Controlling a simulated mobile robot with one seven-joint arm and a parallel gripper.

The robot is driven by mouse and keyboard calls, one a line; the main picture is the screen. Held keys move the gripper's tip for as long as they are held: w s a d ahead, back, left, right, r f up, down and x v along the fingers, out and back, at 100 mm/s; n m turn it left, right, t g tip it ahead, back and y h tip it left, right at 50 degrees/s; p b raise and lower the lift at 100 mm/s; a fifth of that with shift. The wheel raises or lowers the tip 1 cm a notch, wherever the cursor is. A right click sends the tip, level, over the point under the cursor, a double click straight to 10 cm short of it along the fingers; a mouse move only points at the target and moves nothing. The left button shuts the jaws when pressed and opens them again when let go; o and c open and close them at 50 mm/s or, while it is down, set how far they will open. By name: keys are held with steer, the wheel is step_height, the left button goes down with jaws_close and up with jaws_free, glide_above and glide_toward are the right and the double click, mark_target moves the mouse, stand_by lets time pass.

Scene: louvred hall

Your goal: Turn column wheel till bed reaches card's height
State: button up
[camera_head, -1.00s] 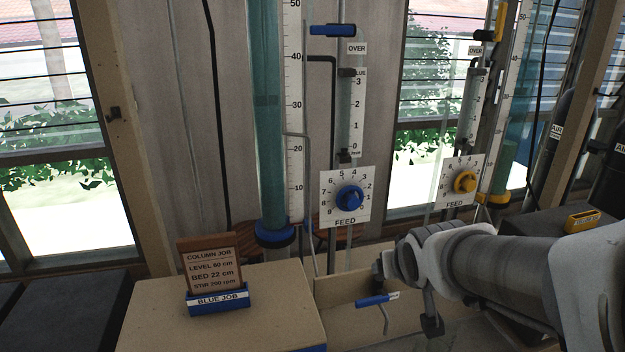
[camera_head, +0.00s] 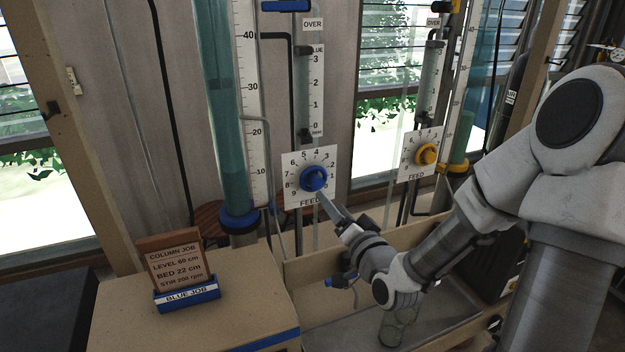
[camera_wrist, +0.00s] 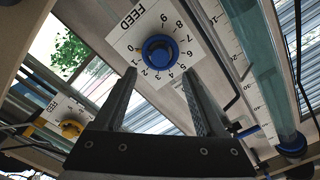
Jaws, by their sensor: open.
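The blue FEED wheel (camera_head: 314,179) sits on a white numbered plate; its pointer setting is unclear. My gripper (camera_head: 326,203) is open and empty, just below and in front of it. In the wrist view the wheel (camera_wrist: 160,52) shows beyond and between the two fingertips (camera_wrist: 159,72); I see no grip on it. The teal column (camera_head: 222,110) stands left of the wheel, beside a scale (camera_head: 252,120) marked in tens. The bed's top inside it is not clear. The job card (camera_head: 180,262) reads level 60 cm, bed 22 cm, stir 200 rpm.
A second column with a yellow FEED wheel (camera_head: 427,154) stands to the right. The card's blue holder (camera_head: 188,293) is on a tan box at front left. A thin bent pipe (camera_head: 268,160) runs close left of the blue wheel. A tray (camera_head: 345,325) lies below my arm.

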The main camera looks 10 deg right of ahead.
mark_target(318, 184)
steer(key=w, duration=0.2)
steer(key=w+a, duration=0.1)
steer(key=w, duration=0.5)
steer(key=shift+a, duration=0.35)
steer(key=shift+w+b, duration=0.15)
steer(key=shift+b, duration=0.15)
